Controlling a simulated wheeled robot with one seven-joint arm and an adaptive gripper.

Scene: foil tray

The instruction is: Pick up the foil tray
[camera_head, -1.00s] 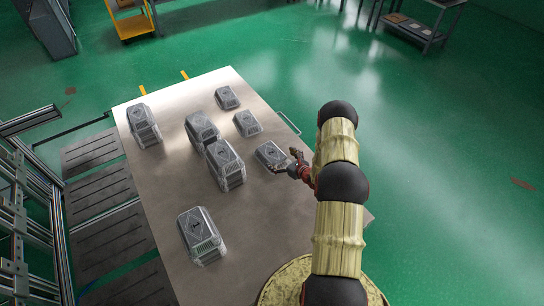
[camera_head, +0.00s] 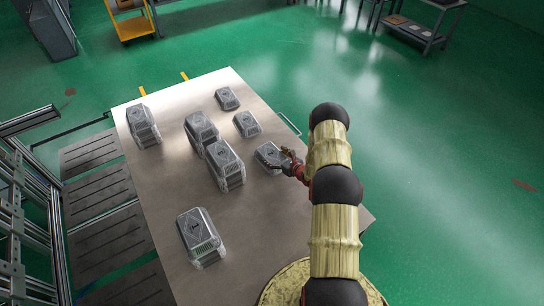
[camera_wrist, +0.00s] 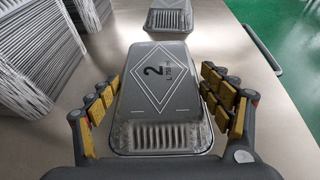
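A grey foil tray (camera_head: 267,156) with a lid-like top lies on the metal table, near the right edge in the head view. In the wrist view the same foil tray (camera_wrist: 154,88) shows a diamond mark and a "2", with ribbed foil at its near end. My gripper (camera_wrist: 160,77) is open, with one set of yellow-padded fingers on each side of this tray. The fingers sit close along its sides; I cannot tell whether they touch. In the head view my gripper (camera_head: 289,163) is at the tray's right side and covers part of it.
Several other foil trays stand on the table (camera_head: 160,190), some in stacks. A single tray (camera_head: 247,123) lies just beyond; it also shows at the top of the wrist view (camera_wrist: 168,15). A tall stack (camera_head: 225,165) stands close on the left. A handle (camera_head: 289,123) edges the table.

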